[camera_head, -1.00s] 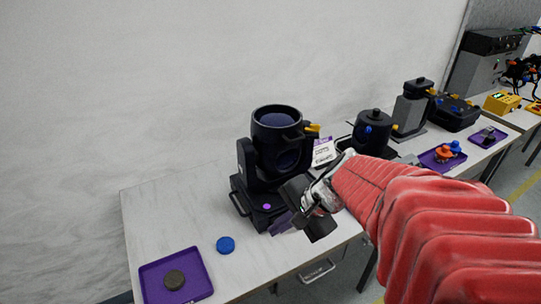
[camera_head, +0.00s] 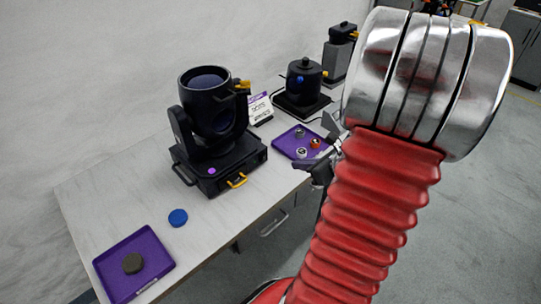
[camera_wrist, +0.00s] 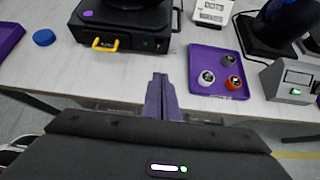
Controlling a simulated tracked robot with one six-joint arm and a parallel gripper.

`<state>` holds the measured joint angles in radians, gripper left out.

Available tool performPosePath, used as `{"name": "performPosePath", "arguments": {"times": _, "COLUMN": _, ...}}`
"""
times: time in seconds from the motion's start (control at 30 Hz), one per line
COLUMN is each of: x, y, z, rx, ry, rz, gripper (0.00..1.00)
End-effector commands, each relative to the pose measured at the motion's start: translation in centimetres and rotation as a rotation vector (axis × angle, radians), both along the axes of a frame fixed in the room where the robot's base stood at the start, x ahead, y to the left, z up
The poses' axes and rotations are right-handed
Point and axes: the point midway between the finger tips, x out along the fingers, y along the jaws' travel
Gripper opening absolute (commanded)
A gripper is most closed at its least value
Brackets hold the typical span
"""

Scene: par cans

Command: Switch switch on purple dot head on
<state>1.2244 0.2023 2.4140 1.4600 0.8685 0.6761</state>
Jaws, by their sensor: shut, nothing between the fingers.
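The purple dot head is a black moving-head lamp (camera_head: 213,112) on a black base (camera_head: 222,160) on the white table. A purple dot (camera_head: 212,171) marks the base's top near its front corner. In the wrist view the base (camera_wrist: 135,22) is at the top, with the dot (camera_wrist: 88,13) and a yellow handle (camera_wrist: 105,44).
A purple tray (camera_head: 282,139) with several small knobs lies right of the lamp, near my gripper. A purple tray (camera_head: 110,268) with a dark disc and a blue disc (camera_head: 178,218) are at left. A grey box (camera_wrist: 290,82) stands right of the knob tray. Another black lamp (camera_head: 304,80) stands behind.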

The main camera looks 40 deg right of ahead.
Motion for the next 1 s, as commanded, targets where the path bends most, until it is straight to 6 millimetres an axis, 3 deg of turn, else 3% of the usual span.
{"name": "performPosePath", "arguments": {"times": 0.47, "x": 0.7, "y": 0.1, "z": -0.5, "rx": 0.001, "ry": 0.001, "rz": 0.006, "gripper": 0.00}}
{"name": "performPosePath", "arguments": {"times": 1.0, "x": 5.9, "y": 0.3, "z": -4.5, "rx": 0.000, "ry": 0.002, "rz": 0.007, "gripper": 0.00}}
